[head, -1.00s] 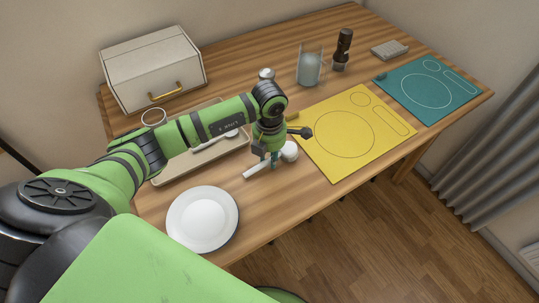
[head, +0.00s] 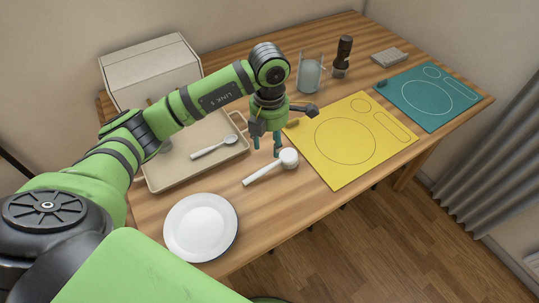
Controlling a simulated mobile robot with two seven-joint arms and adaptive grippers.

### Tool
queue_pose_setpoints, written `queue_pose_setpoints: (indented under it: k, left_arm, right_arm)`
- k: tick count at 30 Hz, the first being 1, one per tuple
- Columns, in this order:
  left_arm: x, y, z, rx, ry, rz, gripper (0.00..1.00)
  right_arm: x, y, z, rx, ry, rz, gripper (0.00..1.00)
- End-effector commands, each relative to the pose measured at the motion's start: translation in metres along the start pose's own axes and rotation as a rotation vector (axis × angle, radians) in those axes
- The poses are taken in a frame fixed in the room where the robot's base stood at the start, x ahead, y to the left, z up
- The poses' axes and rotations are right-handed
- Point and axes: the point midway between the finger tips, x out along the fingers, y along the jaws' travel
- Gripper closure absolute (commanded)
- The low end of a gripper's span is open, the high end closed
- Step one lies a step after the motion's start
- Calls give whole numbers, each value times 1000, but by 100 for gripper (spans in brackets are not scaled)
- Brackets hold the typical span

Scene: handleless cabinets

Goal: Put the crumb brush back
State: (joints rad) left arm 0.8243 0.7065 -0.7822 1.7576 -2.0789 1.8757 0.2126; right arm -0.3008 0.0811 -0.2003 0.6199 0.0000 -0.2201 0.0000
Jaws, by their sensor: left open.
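A white piece with a straight handle and a round head, which looks like the crumb brush (head: 266,174), lies on the wooden table between the tray and the yellow mat. Its head points toward the yellow mat (head: 331,170). My left gripper (head: 266,149) is open and empty, pointing down just behind the brush in the head view. Its fingertips look apart from the brush. My right gripper is not in view.
A beige tray (head: 172,179) holds a white spoon (head: 213,147). A white plate (head: 201,227) lies near the front edge. A box (head: 150,65), a glass jug (head: 310,75), a dark mill (head: 343,52) and a teal mat (head: 445,112) stand or lie farther back.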

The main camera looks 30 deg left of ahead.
Motion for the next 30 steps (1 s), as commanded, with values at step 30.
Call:
queue_pose_setpoints:
  k: [30]
  left_arm:
    - [-63,0,0,-1,0,0,53]
  right_arm:
    - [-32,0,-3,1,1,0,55]
